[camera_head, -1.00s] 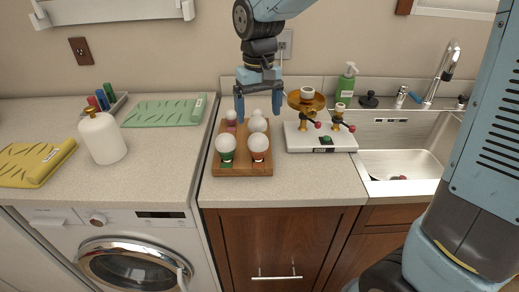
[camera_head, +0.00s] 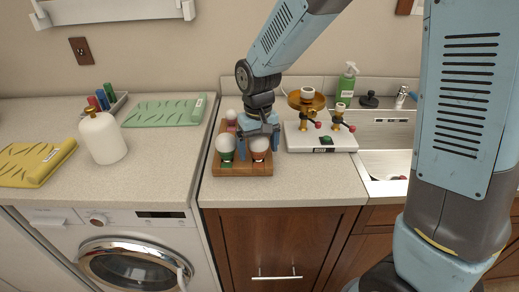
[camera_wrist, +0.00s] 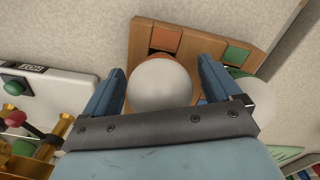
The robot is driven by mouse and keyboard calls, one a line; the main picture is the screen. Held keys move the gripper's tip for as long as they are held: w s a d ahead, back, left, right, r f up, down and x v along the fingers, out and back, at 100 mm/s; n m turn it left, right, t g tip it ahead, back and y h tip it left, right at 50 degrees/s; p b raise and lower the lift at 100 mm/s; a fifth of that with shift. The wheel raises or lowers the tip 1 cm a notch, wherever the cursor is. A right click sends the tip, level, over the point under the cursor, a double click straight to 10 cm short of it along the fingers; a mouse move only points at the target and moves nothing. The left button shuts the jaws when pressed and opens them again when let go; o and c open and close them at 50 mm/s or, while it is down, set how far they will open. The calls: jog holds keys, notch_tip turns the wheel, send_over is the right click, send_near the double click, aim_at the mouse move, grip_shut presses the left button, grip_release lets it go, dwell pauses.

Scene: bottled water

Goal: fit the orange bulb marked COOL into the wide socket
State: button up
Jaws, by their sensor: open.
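The orange-based bulb (camera_head: 259,156) with a white globe stands at the front right of the wooden tray (camera_head: 243,170). My gripper (camera_head: 260,138) is open and lowered over it; in the wrist view its white globe (camera_wrist: 160,84) lies between the two fingers, with no clear grip. The COOL marking cannot be read. Two brass sockets stand on a white base to the right: one with a broad gold dish (camera_head: 306,103) and a smaller one (camera_head: 338,117). Which socket is wide inside is hard to tell. A label (camera_wrist: 33,68) on the base, upside down, seems to read HOT.
A green-based bulb (camera_head: 225,146) stands close on the left of the gripper, its globe (camera_wrist: 245,92) beside a finger. Other bulbs behind are partly hidden by my arm. A green soap bottle (camera_head: 346,84) and the sink lie behind and right.

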jog(key=shift+f, duration=0.2)
jog(key=shift+c, duration=0.4)
jog(key=c, duration=1.1)
